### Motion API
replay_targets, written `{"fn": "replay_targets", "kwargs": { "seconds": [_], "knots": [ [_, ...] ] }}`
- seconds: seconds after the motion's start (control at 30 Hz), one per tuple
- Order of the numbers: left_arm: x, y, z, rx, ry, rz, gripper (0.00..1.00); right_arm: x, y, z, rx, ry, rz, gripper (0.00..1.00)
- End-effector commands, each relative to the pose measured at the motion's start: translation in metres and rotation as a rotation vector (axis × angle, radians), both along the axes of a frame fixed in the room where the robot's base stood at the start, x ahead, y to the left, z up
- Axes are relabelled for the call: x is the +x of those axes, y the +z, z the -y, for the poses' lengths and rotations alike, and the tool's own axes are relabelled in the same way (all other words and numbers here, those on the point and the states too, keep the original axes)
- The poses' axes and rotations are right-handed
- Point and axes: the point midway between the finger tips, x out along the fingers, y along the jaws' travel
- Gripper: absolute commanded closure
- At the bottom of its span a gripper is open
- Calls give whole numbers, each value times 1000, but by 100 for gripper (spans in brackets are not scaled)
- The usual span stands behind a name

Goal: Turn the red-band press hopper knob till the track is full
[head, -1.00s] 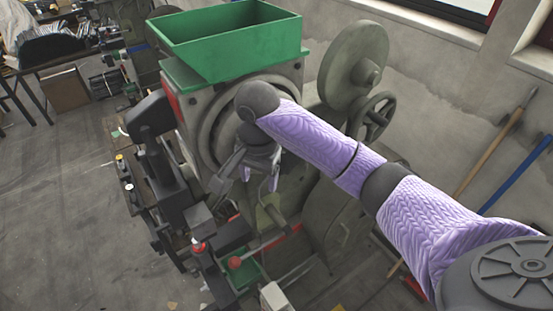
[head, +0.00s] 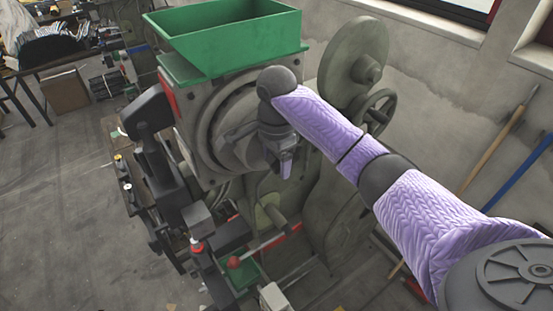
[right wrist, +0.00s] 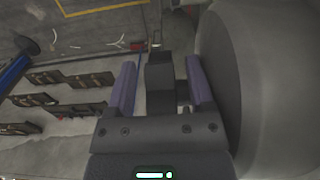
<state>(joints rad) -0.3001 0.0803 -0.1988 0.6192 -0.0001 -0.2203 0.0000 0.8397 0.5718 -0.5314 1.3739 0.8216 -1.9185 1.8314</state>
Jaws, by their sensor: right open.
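The press (head: 225,120) stands in the middle of the head view, with a green hopper (head: 225,40) on top and a red strip (head: 169,98) on its upper left side. A round grey disc (head: 205,140) is on its front, with a dark bar-shaped part (head: 240,131) across it, partly hidden by my wrist. My right gripper (head: 286,168) points down in front of the press, right of the disc. In the right wrist view its purple fingers (right wrist: 161,88) are apart, with a dark block (right wrist: 159,75) between or beyond them; contact cannot be told. The track and its fill cannot be made out.
A large rounded grey surface (right wrist: 265,80) is close beside the right finger. A flywheel (head: 352,62) and handwheel (head: 372,115) stand behind my arm. A red-knobbed part (head: 234,262) is low in front.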

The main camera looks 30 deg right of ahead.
Motion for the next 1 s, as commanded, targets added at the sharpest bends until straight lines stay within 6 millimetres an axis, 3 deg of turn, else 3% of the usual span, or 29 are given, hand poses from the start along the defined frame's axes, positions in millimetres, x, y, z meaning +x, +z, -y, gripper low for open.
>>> {"fn": "replay_targets", "kwargs": {
  "seconds": [0.1,0.4,0.43,0.77,1.0],
  "knots": [
    [0,0,0,0,0,0,41,0,0,0,0,0,0,34],
    [0,0,0,0,-1,1,41,0,0,0,0,1,1,97],
    [0,0,0,0,-1,1,41,0,0,0,0,1,1,100],
    [0,4,0,-1,-2,1,41,0,1,0,-19,1,0,100],
    [1,18,1,-1,-2,2,41,0,-1,-1,-138,2,8,100]
  ]
}}
